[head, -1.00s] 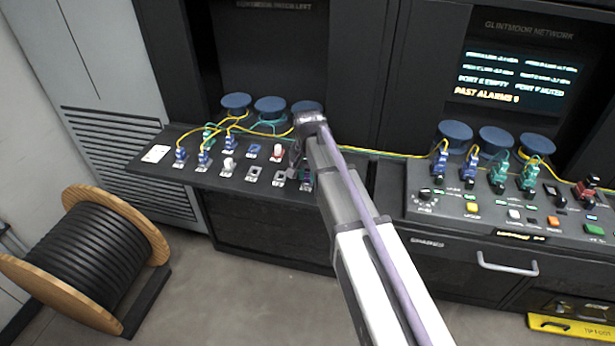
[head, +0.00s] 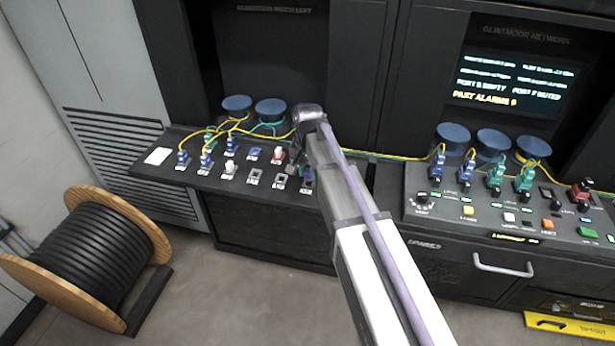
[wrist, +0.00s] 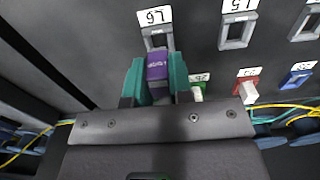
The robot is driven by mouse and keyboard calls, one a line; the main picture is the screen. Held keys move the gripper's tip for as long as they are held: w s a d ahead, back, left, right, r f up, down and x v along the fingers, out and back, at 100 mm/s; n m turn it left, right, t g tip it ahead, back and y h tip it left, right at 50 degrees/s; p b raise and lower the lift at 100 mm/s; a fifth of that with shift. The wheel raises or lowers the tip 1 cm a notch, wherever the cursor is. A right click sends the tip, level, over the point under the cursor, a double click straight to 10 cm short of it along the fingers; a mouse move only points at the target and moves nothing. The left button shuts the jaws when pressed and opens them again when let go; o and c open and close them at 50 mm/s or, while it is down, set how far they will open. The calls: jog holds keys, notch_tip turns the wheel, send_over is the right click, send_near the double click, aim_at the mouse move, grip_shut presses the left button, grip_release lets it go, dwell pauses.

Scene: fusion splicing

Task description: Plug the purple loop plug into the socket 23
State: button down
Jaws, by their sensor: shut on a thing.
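The purple loop plug (wrist: 157,68) is held between the teal fingers of my gripper (wrist: 156,80) in the wrist view. The gripper is shut on it. The plug's front end is at the empty square socket (wrist: 157,38) labelled L6, covering its lower part; I cannot tell whether it is inserted. In the head view, a bit of purple (head: 308,174) shows by my gripper (head: 300,165) at the right end of the left panel's front row. A red plug (wrist: 248,92) sits at an upside-down label that seems to read 23. It also shows in the head view (head: 278,153).
An empty socket (wrist: 237,32) labelled L5 is beside L6. Yellow and teal cables (head: 262,131) run behind the left panel (head: 180,144). A cable drum (head: 90,250) stands on the floor.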

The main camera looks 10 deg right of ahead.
aim_at(308, 167)
jog(key=shift+r+p, duration=1.6)
jog(key=shift+r, duration=0.15)
jog(key=shift+d, duration=0.1)
